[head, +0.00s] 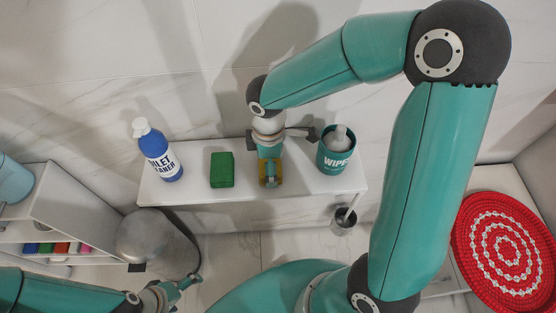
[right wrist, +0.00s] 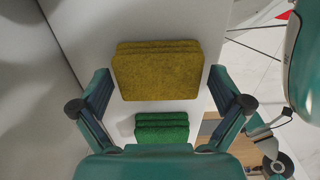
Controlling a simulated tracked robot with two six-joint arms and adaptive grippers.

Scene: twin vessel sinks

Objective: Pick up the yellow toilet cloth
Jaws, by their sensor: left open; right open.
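The yellow cloth (right wrist: 157,72), a folded stack, lies on the white shelf (head: 320,182). In the right wrist view it sits between the two spread fingers of my right gripper (right wrist: 160,88), with a gap on each side. In the head view my right gripper (head: 270,160) reaches down over the cloth and hides most of it; a yellow part (head: 277,175) shows. My right gripper is open and empty. My left gripper (head: 184,284) is open and empty, low at the left, away from the shelf.
On the shelf, a green cloth (head: 222,170) and a blue-and-white toilet cleaner bottle (head: 158,155) stand left of the yellow cloth. A teal wipes tub (head: 336,158) stands right. A grey rounded bin (head: 155,245) is below left; a red round mat (head: 505,250) is far right.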

